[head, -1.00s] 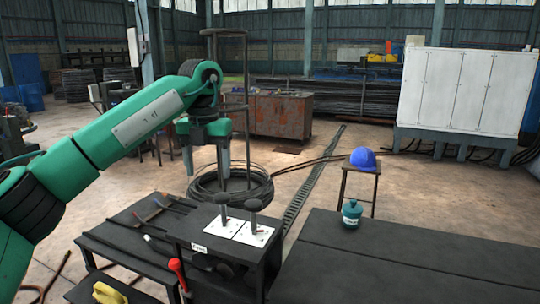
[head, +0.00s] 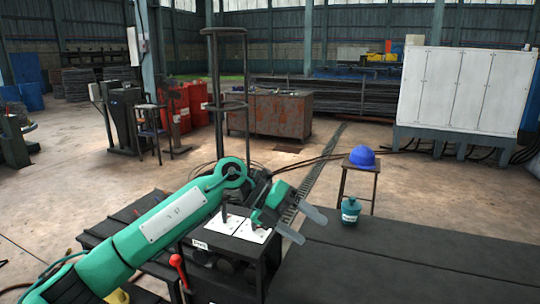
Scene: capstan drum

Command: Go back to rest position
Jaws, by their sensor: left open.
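My left gripper (head: 313,230) is open and empty. It is in the middle of the head view, its two grey fingers apart and pointing right and down, just right of the black control stand (head: 272,256). My green left arm crosses in front of the stand. White plates (head: 254,233) on its top show partly below the gripper; the arm hides much of the levers on them. A red-handled lever (head: 176,261) stands at the stand's left front. My right gripper is not in view.
A dark table (head: 420,262) fills the lower right, with a teal jar (head: 350,211) at its back edge. A blue helmet (head: 363,157) rests on a stool behind it. A tall wire-reel frame (head: 213,85) stands behind my arm. Open floor (head: 80,205) lies left.

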